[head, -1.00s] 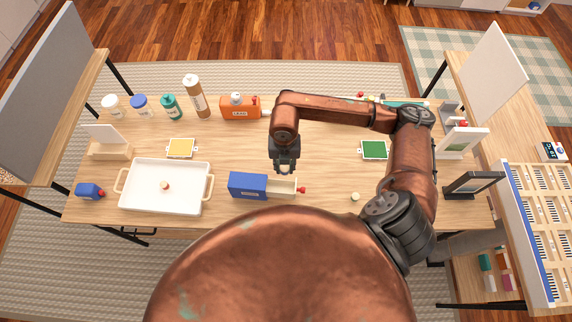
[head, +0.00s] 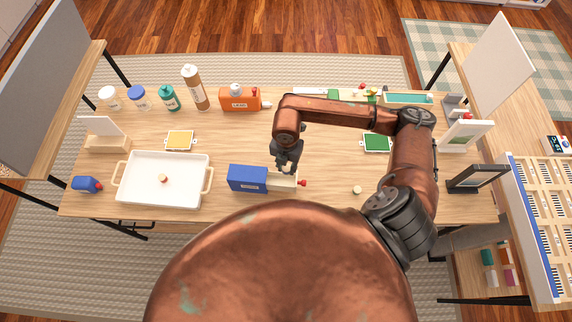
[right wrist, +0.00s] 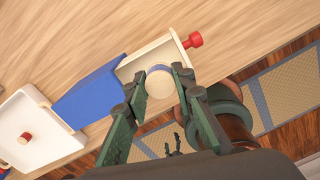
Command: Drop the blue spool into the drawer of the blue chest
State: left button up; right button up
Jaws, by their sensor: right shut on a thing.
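The blue chest (head: 247,179) stands on the table's near side, right of the white tray. Its cream drawer (head: 289,184) is pulled out to the right, with a red knob at its end. The chest (right wrist: 90,92) and open drawer (right wrist: 143,60) also show in the right wrist view. My right gripper (head: 287,165) is over the drawer, shut on the blue spool (right wrist: 159,81). The spool has a pale round face and a blue edge, and sits between the fingertips (right wrist: 165,90) above the drawer's opening. My left gripper is not in view.
A white tray (head: 130,194) with a small round piece (head: 162,178) stands left of the chest. A blue bottle (head: 86,184) is at the far left. A small pale piece (head: 357,189) lies to the right. Several bottles line the back; bare table lies behind the chest.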

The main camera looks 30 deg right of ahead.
jog(key=shift+f, duration=0.1)
jog(key=o, duration=1)
notch_tip(320, 180, up, 12)
dwell(0.6)
